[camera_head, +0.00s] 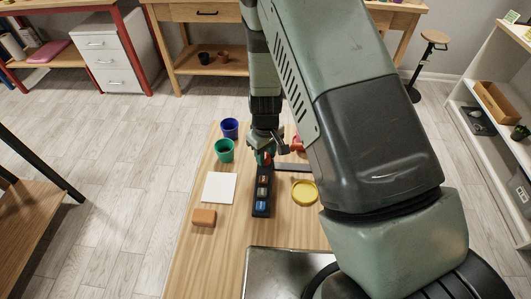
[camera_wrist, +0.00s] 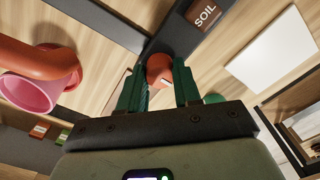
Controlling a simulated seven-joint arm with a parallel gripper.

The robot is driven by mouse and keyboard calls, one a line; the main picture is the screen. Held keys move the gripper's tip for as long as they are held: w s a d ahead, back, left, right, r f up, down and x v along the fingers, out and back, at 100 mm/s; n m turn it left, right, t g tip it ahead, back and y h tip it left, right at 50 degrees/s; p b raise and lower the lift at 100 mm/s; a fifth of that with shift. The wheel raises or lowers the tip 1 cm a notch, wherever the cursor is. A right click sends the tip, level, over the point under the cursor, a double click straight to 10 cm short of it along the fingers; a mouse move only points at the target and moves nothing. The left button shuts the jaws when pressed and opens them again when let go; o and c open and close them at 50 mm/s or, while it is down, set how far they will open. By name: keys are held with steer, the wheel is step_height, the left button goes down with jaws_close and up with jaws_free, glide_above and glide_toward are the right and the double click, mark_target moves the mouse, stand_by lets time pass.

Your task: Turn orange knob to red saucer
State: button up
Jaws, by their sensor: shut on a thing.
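The orange knob (camera_wrist: 158,68) has a small white mark and sits between the two green fingers of my gripper (camera_wrist: 160,82), which is shut on it. In the head view, my gripper (camera_head: 264,146) is over the far end of a dark panel (camera_head: 262,208), and the orange-red knob (camera_head: 265,160) shows just below it. A red thing (camera_head: 298,143) is right of my gripper, partly hidden by my arm; I cannot tell if it is the red saucer. A yellow saucer (camera_head: 304,192) lies right of the panel.
A blue pot (camera_head: 229,128), a green pot (camera_head: 223,150), a white sheet (camera_head: 218,187) and an orange block (camera_head: 203,217) are left of the panel. A brown SOIL label (camera_wrist: 207,14) shows.

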steer(key=m, duration=0.5)
steer(key=shift+m, duration=2.4)
steer(key=o, duration=1.1)
steer(key=shift+c, duration=0.2)
step_height(320, 180, up, 11)
